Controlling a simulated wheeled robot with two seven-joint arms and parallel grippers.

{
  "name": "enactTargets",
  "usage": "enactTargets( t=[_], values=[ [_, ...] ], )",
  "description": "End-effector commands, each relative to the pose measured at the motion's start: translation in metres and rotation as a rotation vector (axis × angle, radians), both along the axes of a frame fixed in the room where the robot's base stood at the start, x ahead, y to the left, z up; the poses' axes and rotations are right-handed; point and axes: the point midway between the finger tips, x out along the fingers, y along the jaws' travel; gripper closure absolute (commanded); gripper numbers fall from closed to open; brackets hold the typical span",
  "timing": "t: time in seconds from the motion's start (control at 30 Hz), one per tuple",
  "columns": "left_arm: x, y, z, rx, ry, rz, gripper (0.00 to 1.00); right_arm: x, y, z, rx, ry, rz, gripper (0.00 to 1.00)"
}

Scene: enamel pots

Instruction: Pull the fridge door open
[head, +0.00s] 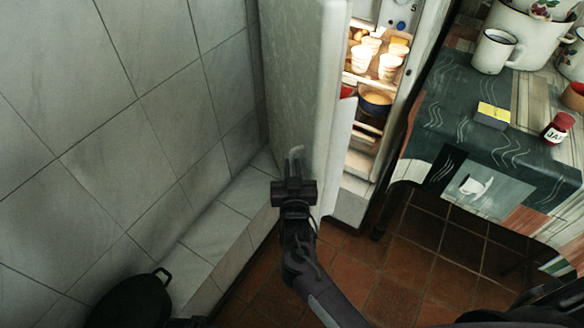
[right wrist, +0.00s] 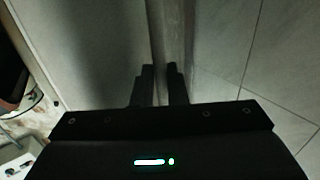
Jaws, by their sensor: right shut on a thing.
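The pale fridge door (head: 298,75) stands open, swung out toward the tiled wall on the left. The lit inside of the fridge (head: 362,140) shows to its right, with white cups (head: 389,66) and a pan (head: 375,101) on its shelves. My right gripper (head: 295,165) is at the door's near edge, shut on a pale part that looks like the door handle (head: 296,152).
A tiled wall (head: 110,110) and ledge (head: 225,225) are close on the left. On the right, a table (head: 450,95) holds enamel mugs, a jar (head: 558,128) and a yellow-topped block (head: 493,113). Brown floor tiles (head: 400,265) lie clear below.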

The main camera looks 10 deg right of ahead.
Motion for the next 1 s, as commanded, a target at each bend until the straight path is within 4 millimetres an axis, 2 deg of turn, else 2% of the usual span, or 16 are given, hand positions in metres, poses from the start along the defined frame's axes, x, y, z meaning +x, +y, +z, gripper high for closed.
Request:
enactTargets(
  t=[0.03, 0.2, 0.23, 0.4, 0.7, 0.87, 1.0],
  values=[
    [0.000, 0.000, 0.000, 0.000, 0.000, 0.000, 1.00, 0.003, 0.000, 0.006, 0.002, -0.014, 0.001, 1.00],
    [0.000, 0.000, 0.000, 0.000, 0.000, 0.000, 1.00, 0.003, 0.000, 0.007, 0.002, -0.015, 0.000, 1.00],
    [0.000, 0.000, 0.000, 0.000, 0.000, 0.000, 1.00, 0.003, 0.000, 0.007, 0.002, -0.015, 0.000, 0.85],
    [0.001, 0.000, 0.001, 0.000, -0.001, 0.000, 1.00, 0.002, 0.000, 0.005, 0.001, -0.010, -0.001, 0.66],
    [0.002, 0.000, 0.002, -0.001, -0.005, 0.000, 1.00, -0.003, 0.000, 0.002, 0.001, -0.004, 0.000, 0.66],
    [0.003, 0.000, 0.001, -0.001, -0.013, 0.003, 1.00, -0.026, 0.005, 0.002, 0.001, -0.003, 0.000, 0.66],
    [0.000, 0.003, -0.009, 0.001, -0.013, 0.007, 1.00, -0.050, 0.009, 0.003, 0.001, -0.004, 0.000, 0.66]
  ],
)
